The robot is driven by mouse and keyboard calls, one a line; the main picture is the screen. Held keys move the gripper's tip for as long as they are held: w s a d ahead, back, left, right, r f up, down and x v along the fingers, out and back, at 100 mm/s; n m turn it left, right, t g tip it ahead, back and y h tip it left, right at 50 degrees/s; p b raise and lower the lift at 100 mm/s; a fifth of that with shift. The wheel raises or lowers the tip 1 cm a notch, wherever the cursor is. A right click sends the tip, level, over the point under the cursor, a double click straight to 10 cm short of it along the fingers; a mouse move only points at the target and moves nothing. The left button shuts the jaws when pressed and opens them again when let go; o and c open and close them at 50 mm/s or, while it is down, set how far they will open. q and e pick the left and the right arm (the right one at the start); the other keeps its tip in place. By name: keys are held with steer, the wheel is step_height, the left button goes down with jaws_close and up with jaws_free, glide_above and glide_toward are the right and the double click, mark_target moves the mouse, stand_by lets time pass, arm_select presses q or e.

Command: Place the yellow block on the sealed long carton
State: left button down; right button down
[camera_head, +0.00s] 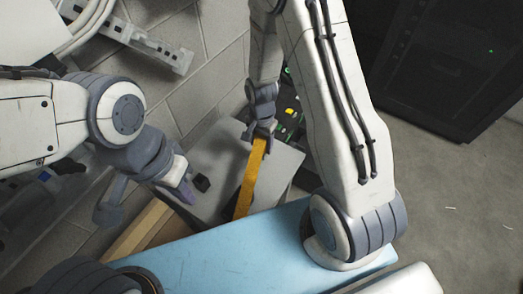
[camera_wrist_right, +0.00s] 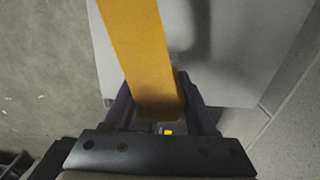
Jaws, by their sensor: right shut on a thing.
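My right gripper (camera_head: 262,135) is shut on one end of the long yellow block (camera_head: 248,185). The block slants down and left from the fingers over a grey surface. In the right wrist view the yellow block (camera_wrist_right: 140,50) fills the space between the fingers of the right gripper (camera_wrist_right: 160,115) and runs toward the top edge. My left gripper (camera_head: 178,188) is apart from the block, to its left; whether it is open is unclear. A tan, carton-like edge (camera_head: 138,231) shows at lower left, mostly hidden; I cannot tell whether it is the sealed long carton.
A grey flat-topped box (camera_head: 218,155) lies under the yellow block. A small black object (camera_head: 201,183) is on it beside my left gripper. A light blue surface (camera_head: 235,250) is in front. A block wall (camera_head: 190,80) stands behind, a black cabinet (camera_head: 440,60) at right.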

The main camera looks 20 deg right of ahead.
mark_target(261, 151)
steer(key=shift+f, duration=2)
steer(key=shift+f+b, duration=0.15)
steer(key=shift+b, duration=0.2)
steer(key=shift+c, duration=1)
jaws_free()
